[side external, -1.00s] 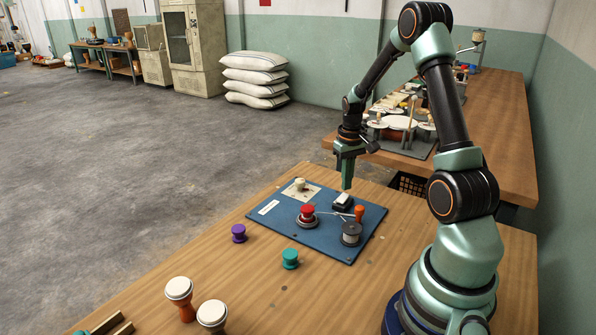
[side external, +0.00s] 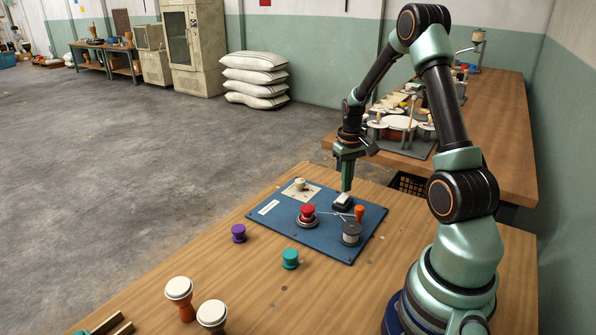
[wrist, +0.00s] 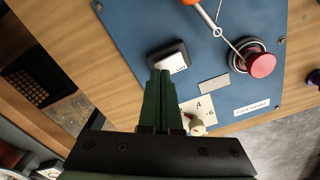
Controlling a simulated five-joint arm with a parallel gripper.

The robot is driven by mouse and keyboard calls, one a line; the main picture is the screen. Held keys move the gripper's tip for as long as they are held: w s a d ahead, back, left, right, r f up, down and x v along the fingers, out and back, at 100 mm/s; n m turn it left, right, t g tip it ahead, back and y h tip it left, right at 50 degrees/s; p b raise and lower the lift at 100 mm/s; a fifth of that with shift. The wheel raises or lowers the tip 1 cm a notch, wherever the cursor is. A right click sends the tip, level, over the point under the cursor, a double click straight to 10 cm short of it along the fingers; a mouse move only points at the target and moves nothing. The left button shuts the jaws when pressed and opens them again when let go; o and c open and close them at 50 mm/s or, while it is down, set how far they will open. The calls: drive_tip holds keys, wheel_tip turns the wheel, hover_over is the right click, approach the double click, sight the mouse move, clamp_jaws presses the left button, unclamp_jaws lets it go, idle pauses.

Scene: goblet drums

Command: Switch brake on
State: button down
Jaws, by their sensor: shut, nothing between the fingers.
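A rocker switch (side external: 342,202) with a black housing and a whitish face sits on the blue panel (side external: 281,228). In the wrist view the same switch (wrist: 168,56) lies just ahead of my fingertips; small lettering on its face is too blurred to read. My gripper (side external: 347,189) points down, shut and empty, with its tips at the back edge of the switch. In the wrist view my green fingers (wrist: 161,77) are together and their tips overlap the near edge of the switch face. I cannot tell whether they touch it.
Purple (side external: 238,233) and teal (side external: 290,258) spools and goblet drums (side external: 179,292) stand on the bench, left of the panel and in front.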

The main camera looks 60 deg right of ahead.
sight(344, 195)
drive_tip(key=shift+f, duration=0.7)
idle(0.3)
drive_tip(key=shift+r, duration=3.55)
drive_tip(key=w+a+r+n+t+h, duration=0.1)
drive_tip(key=a+r+n, duration=0.1)
drive_tip(key=a+r, duration=0.45)
drive_tip(key=w+a+r+n+t, duration=0.15)
drive_tip(key=a+r, duration=0.25)
drive_tip(key=a, duration=0.5)
drive_tip(key=s+a+r+n+t, duration=0.1)
drive_tip(key=s+a, duration=0.1)
drive_tip(key=a, duration=0.4)
drive_tip(key=s+a+r+n+t+y, duration=0.1)
drive_tip(key=s+a+r+t, duration=0.1)
drive_tip(key=a, duration=0.4)
drive_tip(key=shift+s+a+r, duration=0.2)
drive_tip(key=shift+s+r, duration=0.1)
drive_tip(key=shift+s, duration=0.45)
